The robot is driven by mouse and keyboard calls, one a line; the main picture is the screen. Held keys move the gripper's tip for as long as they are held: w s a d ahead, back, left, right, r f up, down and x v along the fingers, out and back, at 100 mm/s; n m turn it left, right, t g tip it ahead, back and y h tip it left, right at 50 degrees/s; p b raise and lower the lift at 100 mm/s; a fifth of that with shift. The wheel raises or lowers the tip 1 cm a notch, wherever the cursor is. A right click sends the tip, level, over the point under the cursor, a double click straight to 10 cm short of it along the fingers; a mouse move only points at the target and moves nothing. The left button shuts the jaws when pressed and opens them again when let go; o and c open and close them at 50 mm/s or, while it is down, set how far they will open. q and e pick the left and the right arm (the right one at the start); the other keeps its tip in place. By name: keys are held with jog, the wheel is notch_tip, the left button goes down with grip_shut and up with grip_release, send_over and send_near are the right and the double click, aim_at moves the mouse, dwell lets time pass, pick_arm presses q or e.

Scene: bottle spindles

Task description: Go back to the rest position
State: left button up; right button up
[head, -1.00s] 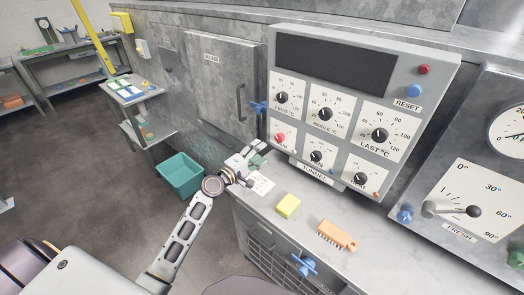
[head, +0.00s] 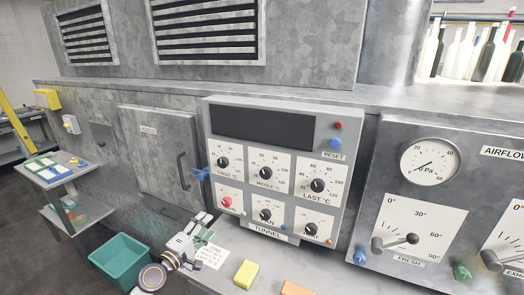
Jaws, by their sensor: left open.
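My left gripper (head: 202,222) is at the lower middle of the head view, open, with nothing seen between its fingers. It is just left of the grey TUNNEL control panel (head: 340,158), near the panel's lower left corner and above the left end of the metal ledge. A printed paper card (head: 213,257) lies on the ledge right beside the gripper. My right gripper is not in view.
A yellow block (head: 246,273) and an orange brush (head: 296,288), cut by the frame edge, lie on the ledge. A blue handle (head: 201,174) sticks out left of the panel. A teal bin (head: 121,262) stands on the floor. Bottles (head: 487,55) stand at upper right.

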pick_arm(q)
jog(key=s+d+f+m+g, duration=0.7)
jog(key=s+d+f+m, duration=0.15)
jog(key=s+m, duration=0.2)
jog(key=s+a+f+m+g+y, duration=0.2)
jog(key=s+a+m+g+y, duration=0.1)
jog(key=s, duration=0.6)
jog(key=s+a+f+m+g+y, duration=0.2)
jog(key=s+g+y, duration=0.1)
jog(key=s, duration=0.7)
notch_tip(320, 180, down, 33)
jog(key=s+g, duration=0.1)
jog(key=s, duration=0.1)
jog(key=s+a+f, duration=0.3)
jog(key=s+f, duration=0.7)
jog(key=s, duration=0.1)
jog(key=s+a+f+g, duration=0.1)
jog(key=s+a+f, duration=0.1)
jog(key=s+f, duration=0.8)
jog(key=shift+s+a+m+y, duration=0.3)
jog(key=shift+s+a+m, duration=0.15)
jog(key=shift+s, duration=0.25)
